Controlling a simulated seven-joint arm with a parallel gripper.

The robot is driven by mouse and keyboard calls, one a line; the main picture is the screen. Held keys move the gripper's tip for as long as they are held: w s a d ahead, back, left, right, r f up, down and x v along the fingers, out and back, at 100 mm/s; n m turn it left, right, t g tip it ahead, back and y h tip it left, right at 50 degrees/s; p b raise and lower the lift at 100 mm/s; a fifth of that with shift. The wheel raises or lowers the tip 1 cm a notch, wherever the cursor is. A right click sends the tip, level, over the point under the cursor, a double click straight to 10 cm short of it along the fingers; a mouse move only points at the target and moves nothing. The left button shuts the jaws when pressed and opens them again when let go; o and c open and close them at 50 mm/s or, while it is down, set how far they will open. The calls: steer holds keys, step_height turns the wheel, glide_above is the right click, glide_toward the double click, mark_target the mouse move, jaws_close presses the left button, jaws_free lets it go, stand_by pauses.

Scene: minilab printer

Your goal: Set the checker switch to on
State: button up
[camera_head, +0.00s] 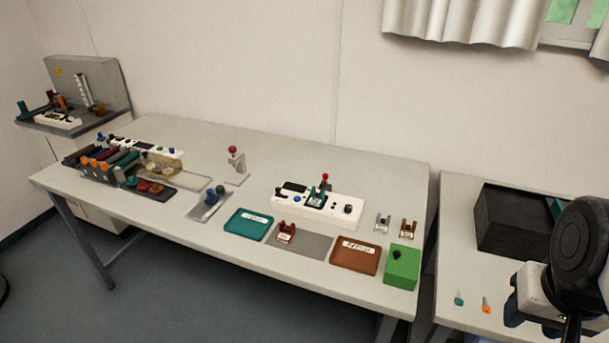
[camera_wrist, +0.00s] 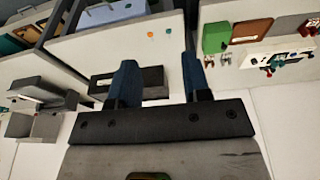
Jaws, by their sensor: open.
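A white box with a dark display, a blue button, a black knob and a seated teal part with a red-topped lever, likely the checker (camera_head: 341,208), stands at the middle right of the long table. Which of its controls is the switch is too small to tell, and so is its setting. It also shows upside down at the right edge of the wrist view (camera_wrist: 285,60). My gripper (camera_wrist: 162,82) is open and empty, its two blue fingers apart. It is well away from the white box, and its fingertips do not show clearly in the head view.
In front of the box lie a teal tray (camera_head: 249,225), a grey mat (camera_head: 310,244), a brown tray (camera_head: 355,255) and a green box (camera_head: 402,267). A red-knobbed stand (camera_head: 237,165) is to the left. A black bin (camera_head: 500,222) stands on the right table.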

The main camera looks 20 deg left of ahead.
steer(key=w+a+r+m+g, duration=0.1)
steer(key=w+a+m, duration=0.1)
steer(key=w+a, duration=1.1)
steer(key=w+a+r+m, duration=0.1)
steer(key=w+a+m, duration=0.1)
steer(key=w+a, duration=1.1)
steer(key=m+g, duration=0.2)
steer(key=m, duration=0.3)
glide_toward(278, 188)
steer(key=shift+s+d+f, duration=0.15)
steer(key=shift+d+f, duration=0.15)
steer(key=shift+d, duration=0.1)
steer(key=shift+a+f, duration=0.25)
steer(key=shift+a, duration=0.1)
steer(key=shift+f, duration=0.1)
steer(key=shift+f, duration=3.8)
